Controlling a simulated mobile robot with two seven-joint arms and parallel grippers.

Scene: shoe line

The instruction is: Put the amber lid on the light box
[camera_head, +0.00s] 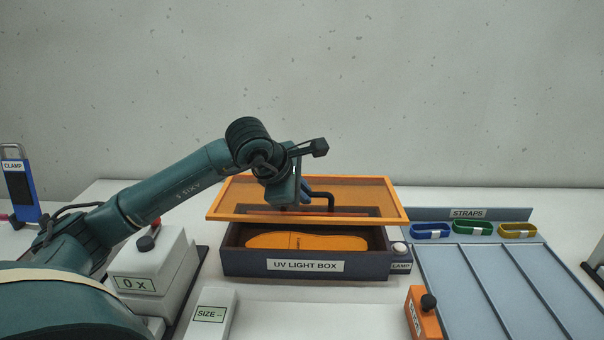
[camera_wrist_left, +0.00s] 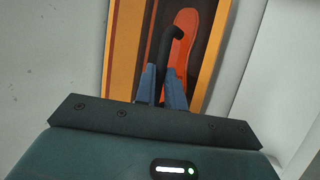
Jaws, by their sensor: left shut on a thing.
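The amber lid (camera_head: 352,192) is a flat see-through panel with an orange frame and a black handle (camera_head: 324,197). My left gripper (camera_head: 306,196) is shut on the handle and holds the lid above the UV light box (camera_head: 237,262), slightly tilted. In the left wrist view, the gripper (camera_wrist_left: 161,88) has its fingers around the black handle (camera_wrist_left: 168,45), with the lid (camera_wrist_left: 124,50) behind it. An orange insole (camera_head: 290,241) lies inside the dark box. A gap shows between the lid's front edge and the box rim. My right gripper is not in view.
A lamp button (camera_head: 399,248) sits at the box's right end. A strap rack (camera_head: 480,214) and a blue-grey panelled surface (camera_head: 490,290) are to the right. A white device reading "0 X" (camera_head: 150,275) and a size block (camera_head: 211,314) stand left and in front.

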